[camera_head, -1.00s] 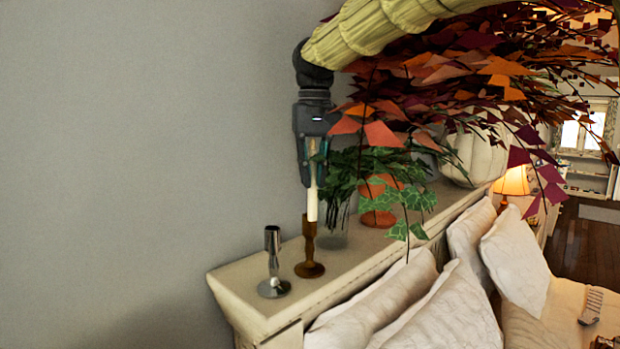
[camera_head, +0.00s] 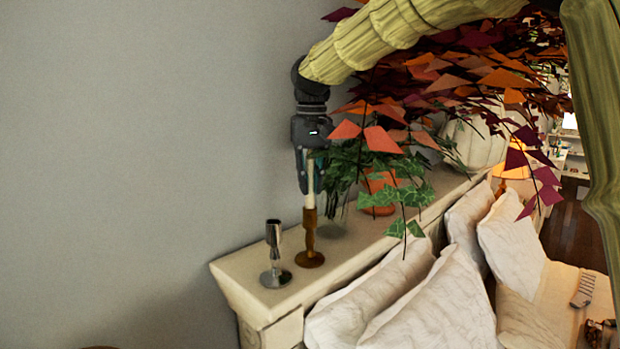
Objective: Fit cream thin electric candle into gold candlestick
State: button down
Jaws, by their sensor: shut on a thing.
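The cream thin candle (camera_head: 310,190) stands upright, its lower end at the top of the gold candlestick (camera_head: 309,236). I cannot tell how deep it sits in the cup. My gripper (camera_head: 309,184) comes down from above and is shut on the candle's upper part. The gold candlestick stands upright on the cream ledge.
A silver candlestick (camera_head: 275,258) stands left of the gold one on the ledge (camera_head: 345,262). Ivy (camera_head: 404,205) and red-orange leaves (camera_head: 450,85) crowd close on the right. White pillows (camera_head: 440,312) lie below the ledge. The grey wall (camera_head: 130,150) on the left is clear.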

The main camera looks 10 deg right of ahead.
jog(key=shift+f, duration=0.1)
jog(key=c, duration=1.5)
grip_release()
jog(key=shift+o, duration=0.2)
notch_tip(320, 180, up, 12)
jog(key=b, duration=0.4)
jog(key=shift+d+b, duration=0.1)
jog(key=shift+b, duration=0.2)
